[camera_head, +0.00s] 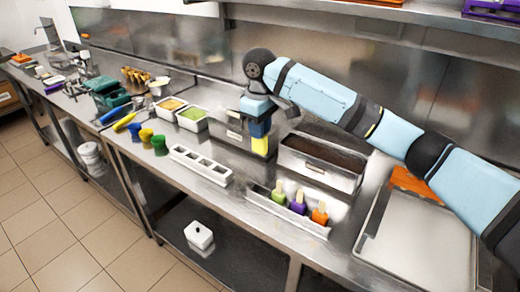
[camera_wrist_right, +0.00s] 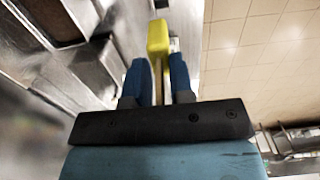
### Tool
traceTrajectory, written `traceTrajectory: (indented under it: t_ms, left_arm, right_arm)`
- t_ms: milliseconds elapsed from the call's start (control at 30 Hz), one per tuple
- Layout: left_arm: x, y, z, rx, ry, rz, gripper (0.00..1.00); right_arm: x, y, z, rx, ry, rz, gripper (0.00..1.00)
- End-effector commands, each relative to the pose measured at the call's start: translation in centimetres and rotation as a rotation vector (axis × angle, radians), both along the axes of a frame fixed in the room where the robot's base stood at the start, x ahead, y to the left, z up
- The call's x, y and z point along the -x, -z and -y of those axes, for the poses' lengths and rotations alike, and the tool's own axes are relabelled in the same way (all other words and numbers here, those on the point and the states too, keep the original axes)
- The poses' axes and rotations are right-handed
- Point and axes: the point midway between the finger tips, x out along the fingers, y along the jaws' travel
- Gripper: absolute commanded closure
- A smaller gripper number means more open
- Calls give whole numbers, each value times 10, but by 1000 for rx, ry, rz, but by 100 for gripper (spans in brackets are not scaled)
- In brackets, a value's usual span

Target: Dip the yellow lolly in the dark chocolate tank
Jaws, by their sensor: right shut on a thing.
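My right gripper (camera_head: 259,128) points down over the counter and is shut on the stick of the yellow lolly (camera_head: 260,147), which hangs below the fingers. The wrist view shows the yellow block (camera_wrist_right: 158,36) and its pale stick between the blue fingers (camera_wrist_right: 157,80). A steel tank with dark brown contents (camera_head: 322,157) stands just right of the lolly; the lolly is outside it, to its left. Another steel tank (camera_head: 227,130) is partly hidden behind my gripper, and its contents do not show clearly. My left gripper is not in view.
A rack (camera_head: 270,208) in front of the brown tank holds green, purple and orange lollies. A white slotted holder (camera_head: 200,165) lies to its left. A pale tray (camera_head: 415,240) is at the right.

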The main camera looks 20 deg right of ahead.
Motion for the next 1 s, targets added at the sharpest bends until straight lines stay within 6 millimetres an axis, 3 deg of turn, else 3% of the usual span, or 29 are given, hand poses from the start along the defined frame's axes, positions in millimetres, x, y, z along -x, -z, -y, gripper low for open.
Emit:
traceTrajectory:
  t_ms: [300, 1000]
  left_arm:
    - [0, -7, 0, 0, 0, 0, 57]
    - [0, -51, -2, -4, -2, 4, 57]
  right_arm:
    - [0, -30, 0, 1, 1, -1, 99]
    - [0, -64, 0, 1, 1, -1, 99]
